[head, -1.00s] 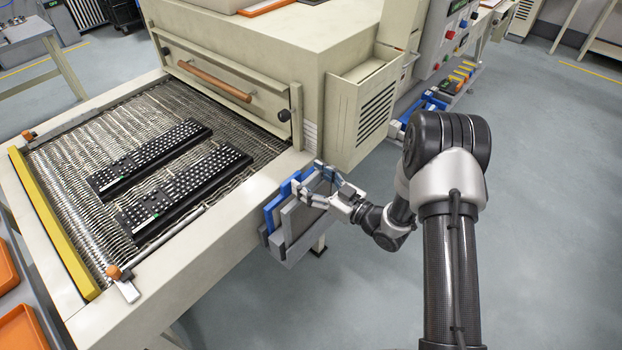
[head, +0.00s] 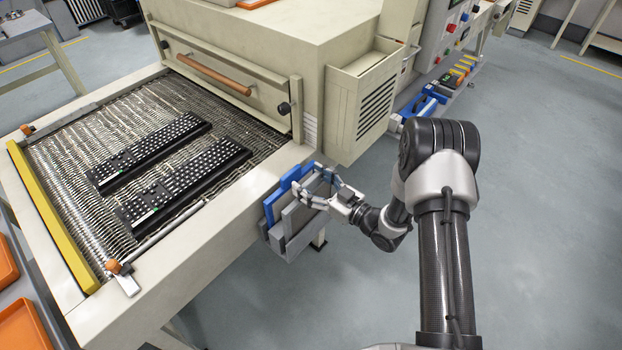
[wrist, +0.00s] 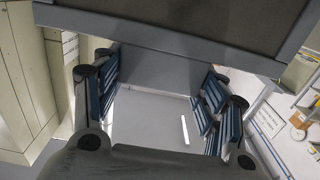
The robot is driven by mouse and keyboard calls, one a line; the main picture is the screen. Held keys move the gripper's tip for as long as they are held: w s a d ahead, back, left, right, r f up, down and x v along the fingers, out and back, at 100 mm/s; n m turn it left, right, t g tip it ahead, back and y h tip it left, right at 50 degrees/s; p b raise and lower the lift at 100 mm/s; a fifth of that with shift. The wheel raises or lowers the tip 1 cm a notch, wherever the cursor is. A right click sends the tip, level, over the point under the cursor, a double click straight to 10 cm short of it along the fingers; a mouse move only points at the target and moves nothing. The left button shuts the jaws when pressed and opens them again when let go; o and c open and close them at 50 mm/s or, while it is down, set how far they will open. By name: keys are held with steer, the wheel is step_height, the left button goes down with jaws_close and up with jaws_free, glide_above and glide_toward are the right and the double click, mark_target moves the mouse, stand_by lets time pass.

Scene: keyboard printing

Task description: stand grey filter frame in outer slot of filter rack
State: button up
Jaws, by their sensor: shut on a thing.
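My gripper (head: 322,190) is shut on the grey filter frame (head: 320,208), its fingers on the frame's upper part. The frame is upright at the outer side of the filter rack (head: 292,254), which hangs on the side of the oven's conveyor table. Blue frames (head: 273,205) stand in the rack on the side nearer the table. In the wrist view, the fingers (wrist: 160,92) reach along both sides of a pale grey panel; a grey bar (wrist: 170,38) with a dark face crosses the top. Whether the frame's lower edge is inside the outer slot cannot be told.
The beige oven (head: 240,50) and its side box (head: 370,105) stand just behind the rack. Two black keyboards (head: 185,185) lie on the mesh conveyor. Orange trays (head: 28,328) are at the lower left. Floor to the right is open.

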steer(key=shift+f, duration=0.9)
steer(key=o, duration=1.6)
steer(key=shift+f, duration=0.1)
step_height(320, 180, up, 6)
steer(key=p, duration=0.3)
steer(key=shift+p, duration=0.4)
steer(key=shift+s+d, duration=0.1)
steer(key=shift+d, duration=0.05)
steer(key=v, duration=1.1)
steer(key=shift+s+d, duration=0.25)
